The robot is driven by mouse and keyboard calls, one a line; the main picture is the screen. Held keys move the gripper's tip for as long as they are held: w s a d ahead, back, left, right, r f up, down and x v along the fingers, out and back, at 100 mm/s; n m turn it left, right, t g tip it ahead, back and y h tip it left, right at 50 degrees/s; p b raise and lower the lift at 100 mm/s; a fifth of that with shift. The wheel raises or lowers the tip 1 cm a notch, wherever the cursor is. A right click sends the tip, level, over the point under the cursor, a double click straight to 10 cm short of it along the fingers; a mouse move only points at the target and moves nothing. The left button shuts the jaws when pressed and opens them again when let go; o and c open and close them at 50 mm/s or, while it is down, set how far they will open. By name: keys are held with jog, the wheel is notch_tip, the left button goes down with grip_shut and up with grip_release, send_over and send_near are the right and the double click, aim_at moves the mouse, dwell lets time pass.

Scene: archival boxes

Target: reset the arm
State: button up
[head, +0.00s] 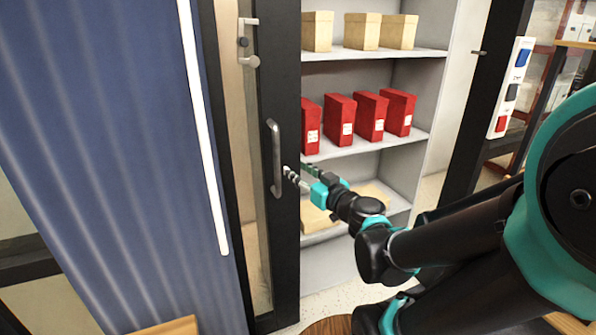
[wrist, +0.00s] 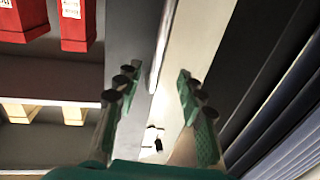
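My gripper (head: 297,174) is at the end of my arm, which reaches in from the right in the head view. Its fingers are beside the grey bar handle (head: 275,158) on the dark door frame (head: 282,235). In the wrist view my gripper (wrist: 156,85) has its two fingers spread apart, so it is open. Nothing is clearly held between them. A pale strip and a small dark-and-white fitting (wrist: 153,135) show beyond the gap. I cannot tell whether the fingers touch the handle.
Behind the door stands a grey shelf unit (head: 425,105) with several red boxes (head: 340,118) and tan boxes (head: 362,30). A blue corrugated panel (head: 110,150) fills the left. A dark post with a switch panel (head: 510,88) stands at right. A round wooden top (head: 328,326) is below.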

jog(key=s+f+g+h, duration=0.1)
jog(key=s+f+g, duration=0.2)
jog(key=f, duration=0.3)
jog(key=s+f+g+h, duration=0.1)
jog(key=s+f+g, duration=0.15)
jog(key=f, duration=0.35)
jog(key=s+d+f+m+g+h, duration=0.2)
jog(key=s+d+f+m+h, duration=0.1)
jog(key=d+f, duration=0.2)
jog(key=s+d+f+m+g+h, duration=0.3)
jog(key=s+d+f+h, duration=0.1)
jog(key=d, duration=0.5)
jog(key=shift+d+f+g, duration=0.25)
jog(key=shift+f+g, duration=0.1)
jog(key=shift+f, duration=0.25)
jog(key=shift+c, duration=0.6)
